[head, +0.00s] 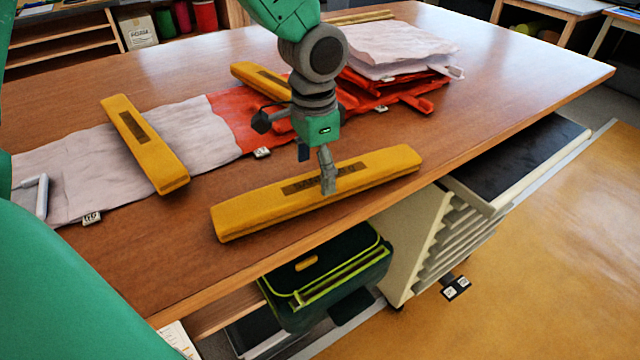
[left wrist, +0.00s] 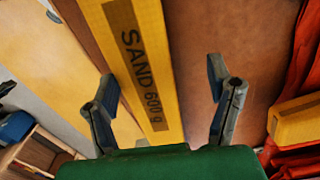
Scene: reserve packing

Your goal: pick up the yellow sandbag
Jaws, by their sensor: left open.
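A long yellow sandbag (head: 385,165) lies on the wooden table near its front edge. In the left wrist view this sandbag (left wrist: 135,50) reads "SAND 600 g" and runs between my spread fingers. My left gripper (head: 328,183) is open and points down at the bag's middle, with one finger in front of its dark label. I cannot tell whether the fingers touch it. A second yellow sandbag (head: 145,145) lies across pale cloth at the left. A third (head: 258,80) lies on red cloth behind my gripper, partly hidden. My right gripper is not in view.
The wooden table (head: 480,95) has free room at the right. A stack of folded pale and red cloths (head: 400,45) sits at the back. Below the front edge are a dark green bin (head: 330,290) and a white drawer cabinet (head: 410,240).

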